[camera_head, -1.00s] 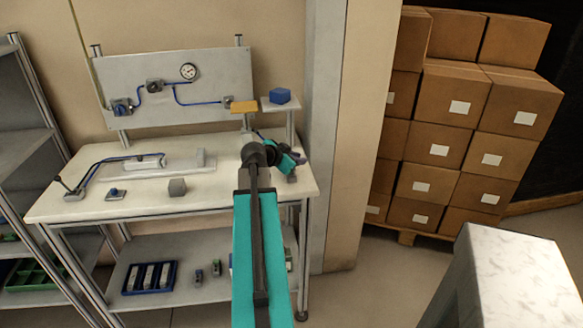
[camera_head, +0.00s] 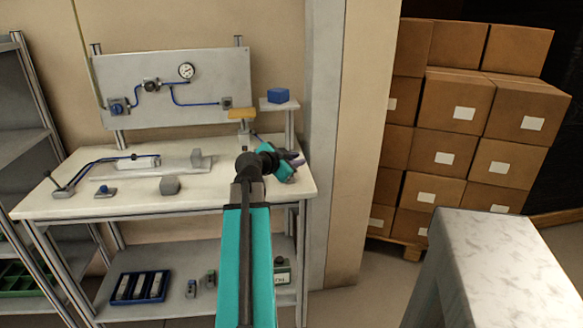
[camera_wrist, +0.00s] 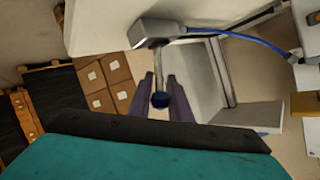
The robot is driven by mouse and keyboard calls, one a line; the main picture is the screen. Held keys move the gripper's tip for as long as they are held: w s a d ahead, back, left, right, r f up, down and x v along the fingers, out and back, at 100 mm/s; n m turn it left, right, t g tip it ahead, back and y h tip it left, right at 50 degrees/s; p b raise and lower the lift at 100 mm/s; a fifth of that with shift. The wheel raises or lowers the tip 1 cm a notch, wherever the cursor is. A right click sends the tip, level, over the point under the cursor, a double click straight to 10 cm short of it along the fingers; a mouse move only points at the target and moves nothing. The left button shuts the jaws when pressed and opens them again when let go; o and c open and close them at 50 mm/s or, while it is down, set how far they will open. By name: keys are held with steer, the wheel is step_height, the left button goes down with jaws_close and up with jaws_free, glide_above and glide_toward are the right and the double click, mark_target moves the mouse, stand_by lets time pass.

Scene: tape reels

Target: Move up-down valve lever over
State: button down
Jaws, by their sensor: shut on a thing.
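The valve is a grey block (camera_wrist: 155,32) at the top of the wrist view, with a blue hose leading off to the right. In the head view my gripper (camera_head: 294,159) is at the right end of the white workbench (camera_head: 225,187). The arm and gripper hide the valve and lever there.
A panel (camera_head: 205,75) with a gauge and blue tubing stands at the bench's back. A small raised shelf (camera_head: 279,105) holds a blue block (camera_head: 278,95), beside a yellow block (camera_head: 241,113). A lever with a hose (camera_head: 57,185) is at the bench's left. Stacked boxes (camera_head: 446,105) stand right.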

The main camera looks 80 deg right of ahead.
steer(key=shift+s, duration=0.2)
stand_by(0.3)
steer(key=c, duration=1.6)
jaws_free()
steer(key=shift+w+a, duration=0.1)
steer(key=shift+a, duration=0.05)
steer(key=shift+b+v, duration=4.1)
steer(key=shift+v, duration=2.7)
